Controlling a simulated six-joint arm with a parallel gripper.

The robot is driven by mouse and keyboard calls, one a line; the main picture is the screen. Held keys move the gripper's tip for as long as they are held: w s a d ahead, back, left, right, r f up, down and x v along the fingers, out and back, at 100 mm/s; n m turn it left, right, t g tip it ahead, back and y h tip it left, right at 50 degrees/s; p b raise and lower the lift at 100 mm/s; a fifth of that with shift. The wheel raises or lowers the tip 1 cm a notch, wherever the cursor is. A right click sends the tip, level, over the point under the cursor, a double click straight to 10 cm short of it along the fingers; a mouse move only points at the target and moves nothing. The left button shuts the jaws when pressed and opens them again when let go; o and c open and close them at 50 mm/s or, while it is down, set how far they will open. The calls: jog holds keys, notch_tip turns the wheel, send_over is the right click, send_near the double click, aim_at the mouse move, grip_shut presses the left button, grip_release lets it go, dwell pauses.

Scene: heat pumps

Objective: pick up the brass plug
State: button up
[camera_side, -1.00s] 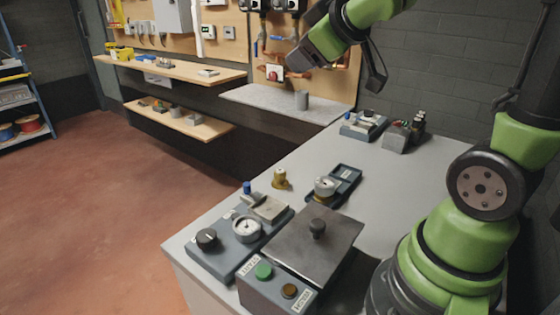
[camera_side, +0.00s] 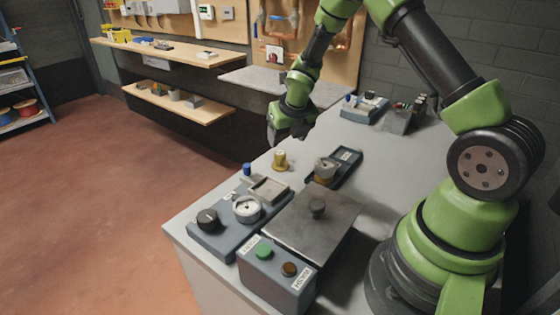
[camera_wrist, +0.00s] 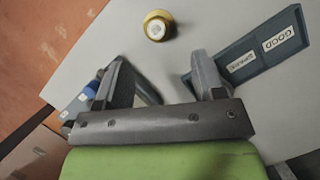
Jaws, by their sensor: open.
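The brass plug (camera_side: 280,160) stands upright on the grey bench near its left edge, clear of the things around it. In the wrist view the plug (camera_wrist: 157,26) shows from above as a round brass piece with a pale top, beyond my fingertips and between their lines. My gripper (camera_side: 288,138) hangs above and just behind the plug in the side view, apart from it. In the wrist view my gripper (camera_wrist: 160,75) has its two fingers spread, with only bare bench between them.
A dark labelled tray (camera_wrist: 250,52) lies right of the plug, with a gauge (camera_side: 326,168) at it. In front are a panel with a dial (camera_side: 246,208), a knob and a blue-topped part, a lidded metal box (camera_side: 310,232) and a button box (camera_side: 275,278). Bare bench surrounds the plug.

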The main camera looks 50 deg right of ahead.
aim_at(280, 153)
jog(key=x, duration=0.8)
jog(key=shift+w+f, duration=0.1)
jog(key=shift+w, duration=0.2)
jog(key=shift+c, duration=0.4)
jog(key=c, duration=1)
